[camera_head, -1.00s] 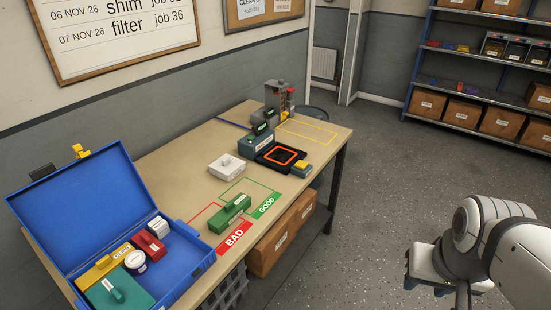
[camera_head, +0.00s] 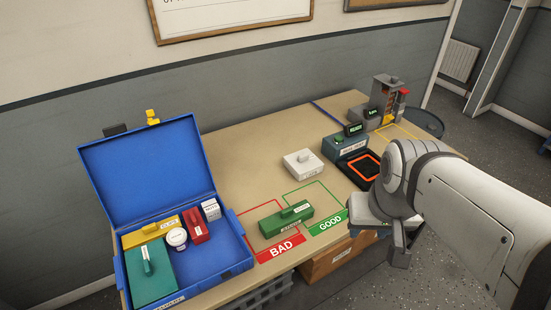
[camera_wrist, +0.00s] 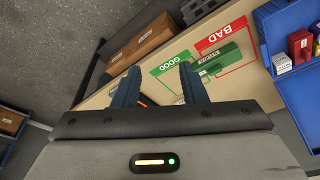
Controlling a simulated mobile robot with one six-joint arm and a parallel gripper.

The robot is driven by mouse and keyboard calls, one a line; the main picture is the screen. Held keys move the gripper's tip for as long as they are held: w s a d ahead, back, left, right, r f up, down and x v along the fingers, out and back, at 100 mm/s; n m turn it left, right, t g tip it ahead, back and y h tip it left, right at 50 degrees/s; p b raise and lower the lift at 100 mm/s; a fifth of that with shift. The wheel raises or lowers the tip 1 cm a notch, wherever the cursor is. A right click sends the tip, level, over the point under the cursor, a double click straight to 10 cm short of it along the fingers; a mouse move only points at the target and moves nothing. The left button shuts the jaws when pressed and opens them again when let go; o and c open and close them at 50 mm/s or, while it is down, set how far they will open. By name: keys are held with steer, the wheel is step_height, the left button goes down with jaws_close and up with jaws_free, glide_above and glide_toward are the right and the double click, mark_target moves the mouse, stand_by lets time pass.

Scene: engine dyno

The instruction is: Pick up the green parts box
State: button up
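The blue case also holds a yellow box (camera_head: 150,233), a red box (camera_head: 195,227), a round white tub (camera_head: 177,238) and a small white box (camera_head: 211,210). A white box (camera_head: 298,163) and a gauge device (camera_head: 346,146) stand behind. Cardboard boxes (camera_head: 336,258) are below the table.

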steer(key=w+a, duration=0.1)
steer(key=n+g, duration=0.3)
steer(key=n, duration=2.1)
glide_above(287, 209)
steer(key=f, duration=1.1)
steer(key=shift+s+d+f+b, duration=0.3)
steer(key=shift+s+b, duration=0.05)
steer(key=shift+w+a+f, duration=0.1)
steer(key=shift+a+f, duration=0.1)
steer(key=shift+f, duration=0.1)
steer(key=shift+a+f+n, duration=0.1)
steer(key=shift+f+n, duration=0.2)
steer(key=shift+f, duration=0.1)
steer(key=f+p, duration=0.1)
steer(key=f, duration=0.6)
steer(key=shift+w, duration=0.2)
jaws_close()
